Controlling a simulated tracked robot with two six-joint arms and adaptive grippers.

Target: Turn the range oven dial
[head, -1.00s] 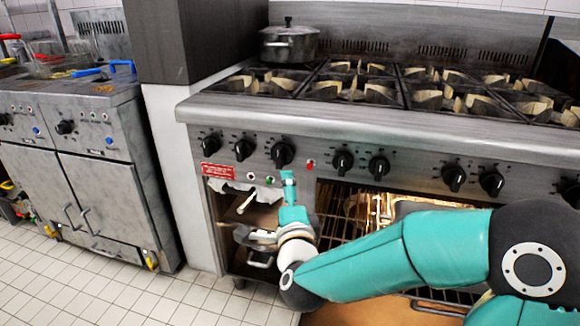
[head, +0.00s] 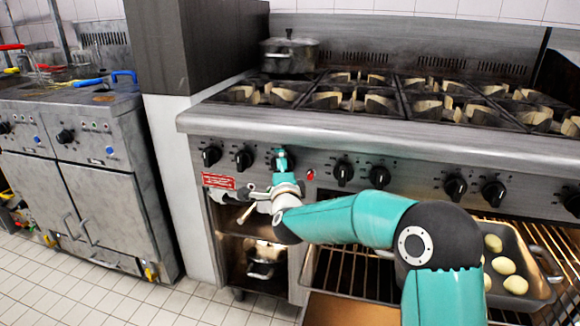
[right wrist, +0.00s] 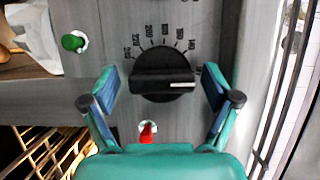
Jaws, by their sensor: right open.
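The black dial (right wrist: 163,72) sits on the steel range front in the right wrist view. Its grip bar lies level, with a white mark at the right end and printed numbers around its upper side. My right gripper (right wrist: 160,80) is open, with one finger on each side of the dial; I cannot tell whether either finger touches it. In the head view my right gripper (head: 281,158) is up at the control panel and hides most of this dial. My left gripper is not in view.
A red indicator (right wrist: 147,132) and a green one (right wrist: 73,42) are near the dial. Other black knobs (head: 343,172) line the panel. Below, the open oven holds a tray (head: 541,292) of pale dough balls. A lidded pot (head: 289,54) stands on the stove top.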

